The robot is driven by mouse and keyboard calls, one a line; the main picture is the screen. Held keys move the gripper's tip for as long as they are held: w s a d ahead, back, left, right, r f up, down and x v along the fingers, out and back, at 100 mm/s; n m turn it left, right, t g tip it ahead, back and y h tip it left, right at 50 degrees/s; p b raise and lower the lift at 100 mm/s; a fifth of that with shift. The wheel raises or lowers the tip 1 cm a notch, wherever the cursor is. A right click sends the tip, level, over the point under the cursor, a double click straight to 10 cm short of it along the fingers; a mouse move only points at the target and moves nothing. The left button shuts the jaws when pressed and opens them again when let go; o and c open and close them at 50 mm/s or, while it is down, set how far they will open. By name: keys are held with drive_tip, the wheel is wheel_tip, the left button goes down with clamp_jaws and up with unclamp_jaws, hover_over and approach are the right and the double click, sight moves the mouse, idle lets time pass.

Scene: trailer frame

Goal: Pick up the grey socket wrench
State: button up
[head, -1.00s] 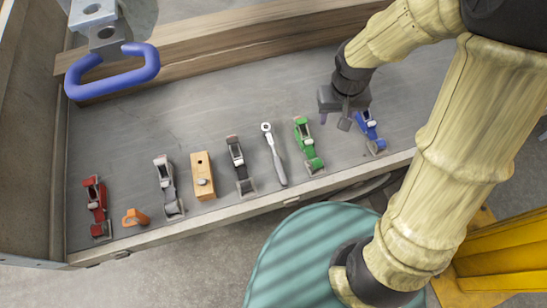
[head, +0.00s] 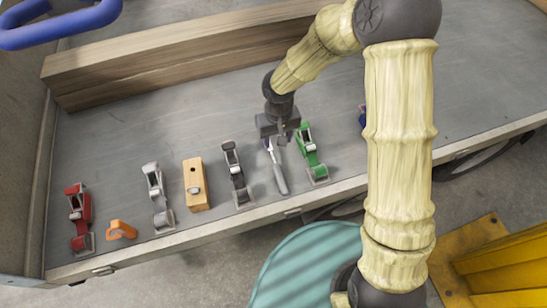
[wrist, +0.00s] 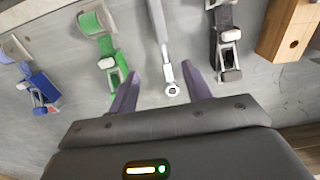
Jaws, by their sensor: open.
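I cannot tell the exact height of the fingertips over the bed.
Wooden beams (head: 150,65) line the back.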

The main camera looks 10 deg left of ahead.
approach(275, 162)
drive_tip(key=f, duration=0.5)
drive_tip(key=shift+s+d+f, duration=0.1)
drive_tip(key=shift+d, duration=0.3)
drive_tip(key=shift+f, duration=0.1)
drive_tip(key=f, duration=0.5)
drive_tip(key=shift+a+p, duration=0.3)
clamp_jaws()
